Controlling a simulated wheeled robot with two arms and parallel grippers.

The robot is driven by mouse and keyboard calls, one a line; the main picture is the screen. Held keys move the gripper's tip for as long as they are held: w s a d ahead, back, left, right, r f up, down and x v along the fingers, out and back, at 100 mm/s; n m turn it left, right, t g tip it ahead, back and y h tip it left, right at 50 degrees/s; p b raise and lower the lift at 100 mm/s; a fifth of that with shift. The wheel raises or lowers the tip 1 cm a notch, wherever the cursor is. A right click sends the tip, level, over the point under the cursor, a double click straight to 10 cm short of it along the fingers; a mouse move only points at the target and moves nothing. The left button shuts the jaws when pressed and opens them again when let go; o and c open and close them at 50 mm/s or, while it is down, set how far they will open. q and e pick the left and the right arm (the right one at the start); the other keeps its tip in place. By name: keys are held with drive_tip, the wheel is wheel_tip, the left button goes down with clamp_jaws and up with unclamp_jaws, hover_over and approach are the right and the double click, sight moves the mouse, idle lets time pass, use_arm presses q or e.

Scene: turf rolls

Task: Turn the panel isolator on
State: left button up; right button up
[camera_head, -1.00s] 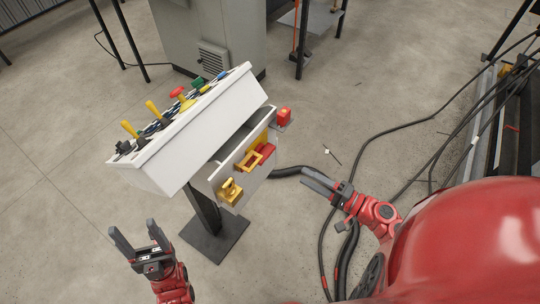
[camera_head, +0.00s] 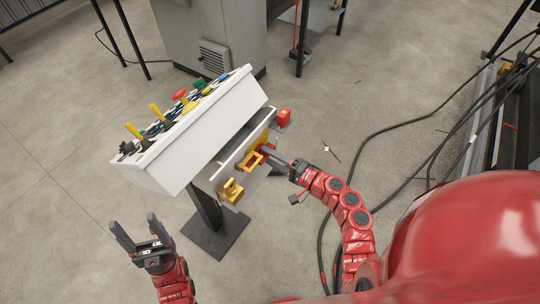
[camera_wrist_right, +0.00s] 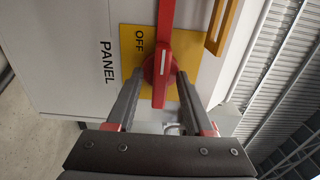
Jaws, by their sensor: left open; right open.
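The panel isolator's red handle (camera_wrist_right: 162,66) sits on a yellow plate (camera_wrist_right: 130,62) in the right wrist view. The plate reads OFF, and the white face beside it reads PANEL. The bar runs up and down in that view. My right gripper (camera_wrist_right: 159,82) is open, with one finger on each side of the handle's hub; I cannot tell whether they touch it. In the head view my right gripper (camera_head: 271,153) is at the console's lower box and hides most of the handle. My left gripper (camera_head: 133,222) is open and empty, left of the console.
The white console (camera_head: 205,135) has levers and buttons on its sloped top. Black cables (camera_head: 395,127) lie on the floor at right.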

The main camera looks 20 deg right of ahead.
clamp_jaws()
drive_tip(key=shift+r, duration=0.1)
drive_tip(key=m+p, duration=1.3)
drive_tip(key=m, duration=0.4)
drive_tip(key=shift+m+p, duration=0.4)
idle(0.6)
unclamp_jaws()
